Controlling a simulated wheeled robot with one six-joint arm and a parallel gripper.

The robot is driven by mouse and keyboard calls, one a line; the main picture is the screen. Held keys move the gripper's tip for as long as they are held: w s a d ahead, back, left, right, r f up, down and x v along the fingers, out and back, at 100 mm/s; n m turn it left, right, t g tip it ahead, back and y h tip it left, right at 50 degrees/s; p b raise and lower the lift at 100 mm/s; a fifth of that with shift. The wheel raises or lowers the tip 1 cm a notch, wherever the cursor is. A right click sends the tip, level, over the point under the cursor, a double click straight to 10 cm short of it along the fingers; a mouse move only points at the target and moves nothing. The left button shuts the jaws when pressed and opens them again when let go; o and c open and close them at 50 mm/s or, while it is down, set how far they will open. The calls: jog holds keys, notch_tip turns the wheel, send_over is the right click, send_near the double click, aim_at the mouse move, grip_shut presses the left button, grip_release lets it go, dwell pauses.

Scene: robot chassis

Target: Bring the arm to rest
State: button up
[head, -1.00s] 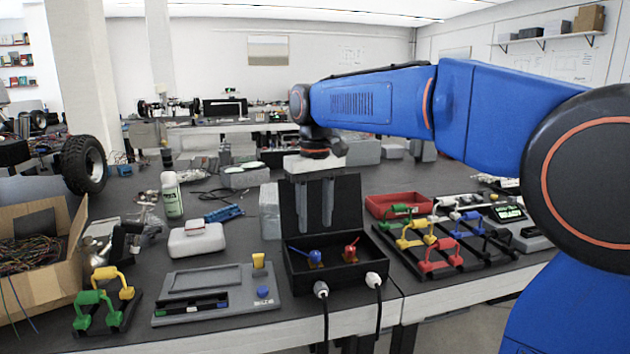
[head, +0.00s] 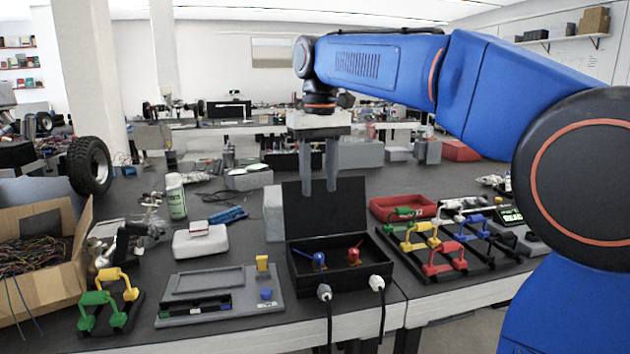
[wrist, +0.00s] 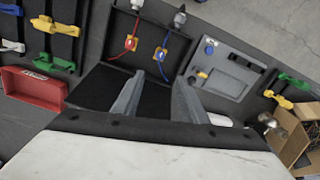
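My gripper (head: 319,172) hangs from my blue arm with its two grey fingers pointing down, above the open black box (head: 345,283). The fingers are apart with nothing between them. In the head view they overlap the raised lid (head: 350,207) of the box. In the wrist view the gripper (wrist: 154,95) shows its two fingers spread, with the box (wrist: 146,50) beyond them. A blue toggle (head: 319,259) and a red toggle (head: 354,252) sit inside the box.
A red tray (head: 398,207) and colored-handled racks (head: 440,245) stand right of the box. A grey device (head: 219,292), a white case (head: 200,241) and a cardboard box with wires (head: 45,280) stand left. Two cables plug into the box front. Space above the table is clear.

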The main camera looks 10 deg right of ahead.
jog(key=s+d+f+m+t, duration=0.1)
jog(key=s+d+f, duration=0.2)
jog(key=s+f, duration=0.6)
jog(key=s+d+f+t, duration=0.2)
jog(key=s+d+f, duration=0.2)
jog(key=s+f, duration=0.4)
jog(key=s+d+f+m+t, duration=0.1)
jog(key=s+d+f, duration=0.3)
jog(key=s+f, duration=0.5)
jog(key=shift+s+d+f+m+t, duration=0.3)
jog(key=shift+s+f+t, duration=0.1)
jog(key=shift+f, duration=0.1)
jog(key=shift+c, duration=0.3)
dwell(0.8)
